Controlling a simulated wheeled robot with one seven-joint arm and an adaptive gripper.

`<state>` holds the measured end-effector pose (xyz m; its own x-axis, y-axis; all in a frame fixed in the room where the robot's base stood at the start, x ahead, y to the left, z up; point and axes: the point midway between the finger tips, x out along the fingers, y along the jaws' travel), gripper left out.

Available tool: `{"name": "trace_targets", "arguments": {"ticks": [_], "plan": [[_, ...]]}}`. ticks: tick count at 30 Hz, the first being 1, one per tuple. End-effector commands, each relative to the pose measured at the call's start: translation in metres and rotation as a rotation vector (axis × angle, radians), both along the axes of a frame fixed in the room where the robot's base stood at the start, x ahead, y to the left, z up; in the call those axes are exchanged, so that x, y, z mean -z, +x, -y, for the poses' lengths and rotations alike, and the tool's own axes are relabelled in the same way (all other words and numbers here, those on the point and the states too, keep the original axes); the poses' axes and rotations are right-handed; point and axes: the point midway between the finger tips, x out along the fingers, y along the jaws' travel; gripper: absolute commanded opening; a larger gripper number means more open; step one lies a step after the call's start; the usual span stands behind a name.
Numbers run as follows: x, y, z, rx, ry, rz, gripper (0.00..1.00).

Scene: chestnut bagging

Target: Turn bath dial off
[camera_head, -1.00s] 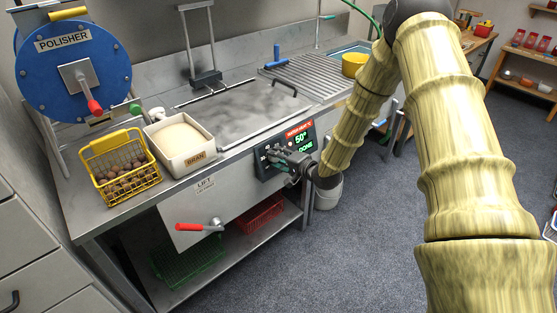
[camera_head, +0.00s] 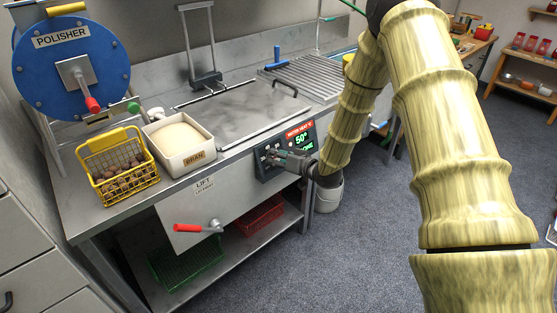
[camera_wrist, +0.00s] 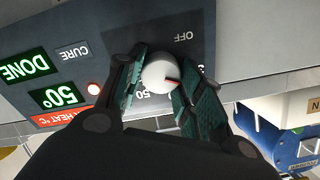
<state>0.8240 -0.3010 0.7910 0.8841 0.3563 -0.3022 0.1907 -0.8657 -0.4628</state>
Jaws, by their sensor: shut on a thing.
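The bath dial (camera_wrist: 159,75) is a round white knob with a red mark on the bath's dark control panel (camera_wrist: 60,22). In the wrist view, the panel's text appears upside down. My gripper (camera_wrist: 160,88) is shut on the dial, with a teal-padded finger on each side. The red mark points to the right side of the picture. The OFF label (camera_wrist: 184,38) is above and right of the dial; a partly covered 50 label (camera_wrist: 143,94) is below it. In the head view, my gripper (camera_head: 272,157) is at the panel's left side and hides the dial. Displays read 50° and DONE.
The bath's metal lid (camera_head: 235,115) is closed. A bran tray (camera_head: 191,161), a yellow basket (camera_head: 120,188) of chestnuts and a blue polisher (camera_head: 70,70) stand left. A red-handled lever (camera_head: 190,228) sticks out below the LIFT label.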

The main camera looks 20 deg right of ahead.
Motion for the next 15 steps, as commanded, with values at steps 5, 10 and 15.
{"name": "trace_targets", "arguments": {"ticks": [5, 10, 15], "plan": [[0.0020, -0.0006, -0.0005, -0.052, -0.151, 0.054, 0.13], [0.0026, -0.0009, -0.0005, -0.101, -0.297, 0.106, 0.13], [0.0026, -0.0011, -0.0012, -0.151, -0.441, 0.160, 0.13]]}}
